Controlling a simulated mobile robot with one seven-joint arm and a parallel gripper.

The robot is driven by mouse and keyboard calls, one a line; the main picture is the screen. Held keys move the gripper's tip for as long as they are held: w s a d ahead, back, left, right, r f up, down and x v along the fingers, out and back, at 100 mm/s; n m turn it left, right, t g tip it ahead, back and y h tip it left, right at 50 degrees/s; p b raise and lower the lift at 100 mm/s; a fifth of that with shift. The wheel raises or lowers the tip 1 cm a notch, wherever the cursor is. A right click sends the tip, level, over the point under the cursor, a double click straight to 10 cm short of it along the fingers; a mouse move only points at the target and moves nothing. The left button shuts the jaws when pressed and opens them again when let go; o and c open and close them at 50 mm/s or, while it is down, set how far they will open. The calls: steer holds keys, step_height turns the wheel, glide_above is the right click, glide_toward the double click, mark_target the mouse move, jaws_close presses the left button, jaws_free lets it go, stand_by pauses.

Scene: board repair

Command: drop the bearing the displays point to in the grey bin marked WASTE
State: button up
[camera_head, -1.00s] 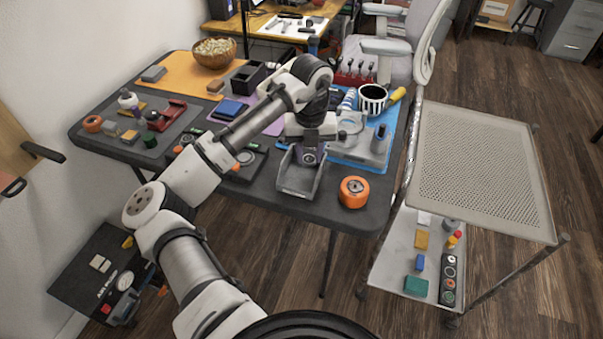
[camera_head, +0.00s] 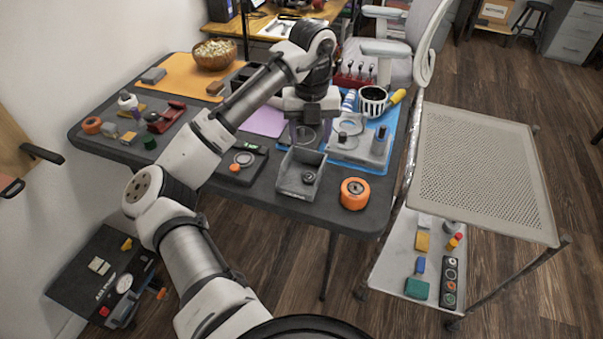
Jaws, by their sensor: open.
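The grey open-topped bin (camera_head: 290,188) stands near the front edge of the dark table; any WASTE marking is too small to read. A small dark round ring, which looks like a bearing (camera_head: 308,177), lies inside the bin. My gripper (camera_head: 307,143) is open and empty, pointing down above the back of the bin, apart from the ring. I cannot make out any display that points to a bearing.
An orange roll (camera_head: 355,193) stands right of the bin. A grey fixture (camera_head: 365,148) sits on a blue mat behind it. A dark device with a round ring (camera_head: 242,165) is on the left. The perforated cart top (camera_head: 485,170) is bare.

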step_height(320, 180, up, 7)
stand_by(0.3)
